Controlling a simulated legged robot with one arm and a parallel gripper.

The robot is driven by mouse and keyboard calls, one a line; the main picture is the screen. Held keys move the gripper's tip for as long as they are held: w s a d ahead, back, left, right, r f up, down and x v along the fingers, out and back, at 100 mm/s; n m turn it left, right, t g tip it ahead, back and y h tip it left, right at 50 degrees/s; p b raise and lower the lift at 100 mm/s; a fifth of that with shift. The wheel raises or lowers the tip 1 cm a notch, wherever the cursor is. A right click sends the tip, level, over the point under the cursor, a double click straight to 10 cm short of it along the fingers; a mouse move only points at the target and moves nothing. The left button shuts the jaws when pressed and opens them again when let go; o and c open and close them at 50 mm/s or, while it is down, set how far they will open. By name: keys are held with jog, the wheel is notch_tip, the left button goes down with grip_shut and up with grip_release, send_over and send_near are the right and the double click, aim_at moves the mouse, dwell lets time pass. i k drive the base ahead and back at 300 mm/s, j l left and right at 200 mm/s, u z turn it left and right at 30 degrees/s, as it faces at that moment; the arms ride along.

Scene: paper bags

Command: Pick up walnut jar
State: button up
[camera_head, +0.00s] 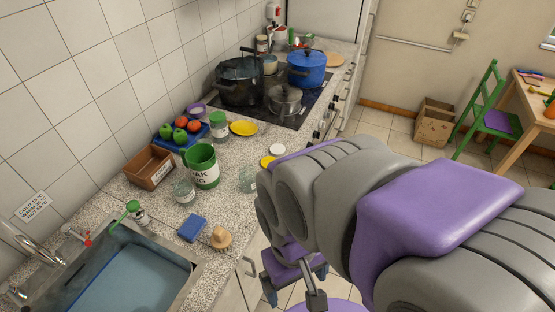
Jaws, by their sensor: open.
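A clear jar with a green lid (218,127) stands upright on the granite counter, behind the green mug. A small clear glass jar (184,191) stands in front of the mug, and another clear glass container (248,181) is to its right. I cannot tell which jar holds walnuts; the contents are too small to read. My arm reaches in from the right and bends down beside the counter's front edge. My gripper (294,284) hangs there, low, partly hidden by my arm. It is open and apart from all the jars.
A green mug (202,167), brown box (149,167), blue fruit tray (164,143), blue sponge (192,229) and wooden-topped brush (221,239) crowd the counter. The sink (125,275) is in front left. Pots stand on the stove (285,113) behind. Floor is open right of the counter.

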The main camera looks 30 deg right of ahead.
aim_at(247, 172)
jog(key=z, duration=0.2)
jog(key=i+l, duration=0.15)
jog(key=l, duration=0.2)
jog(key=i+l+u, duration=0.1)
jog(key=l, duration=0.25)
jog(key=i+l, duration=0.2)
jog(key=l, duration=0.15)
jog(key=i+l, duration=0.15)
jog(key=l, duration=0.25)
jog(key=i+l+u, duration=0.1)
jog(key=l, duration=0.25)
jog(key=l+u, duration=0.1)
jog(key=u, duration=1.2)
jog(key=i+l, duration=0.05)
